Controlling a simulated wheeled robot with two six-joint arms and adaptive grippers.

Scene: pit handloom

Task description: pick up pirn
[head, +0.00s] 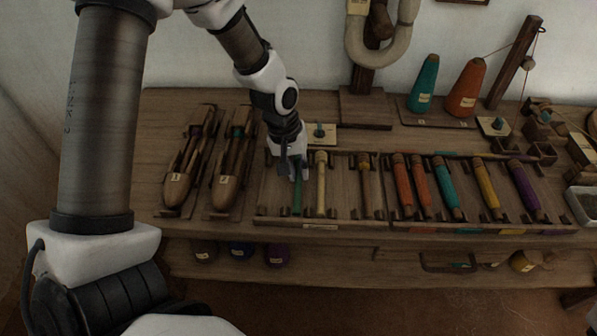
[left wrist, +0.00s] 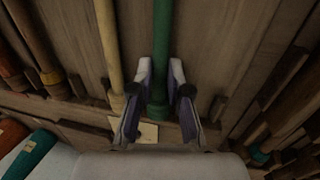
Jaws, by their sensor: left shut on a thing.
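The green pirn (head: 297,198) lies lengthwise in the left compartment of the wooden tray (head: 333,221). My left gripper (head: 291,172) is over its far part and hides that part in the head view. In the left wrist view the fingers of my left gripper (left wrist: 160,98) are on both sides of the green pirn (left wrist: 162,45), shut on it. A cream pirn (head: 320,185) lies just right of it, and a tan-brown pirn (head: 366,187) lies further right. I cannot tell whether the green pirn is off its rests. My right gripper is not in view.
Two wooden shuttles (head: 180,182) lie left of the tray. Orange, teal, yellow and purple pirns (head: 523,189) fill the right compartment. A teal cone (head: 423,85) and an orange cone (head: 465,90) stand behind. Bare tabletop (head: 160,122) shows at the back left.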

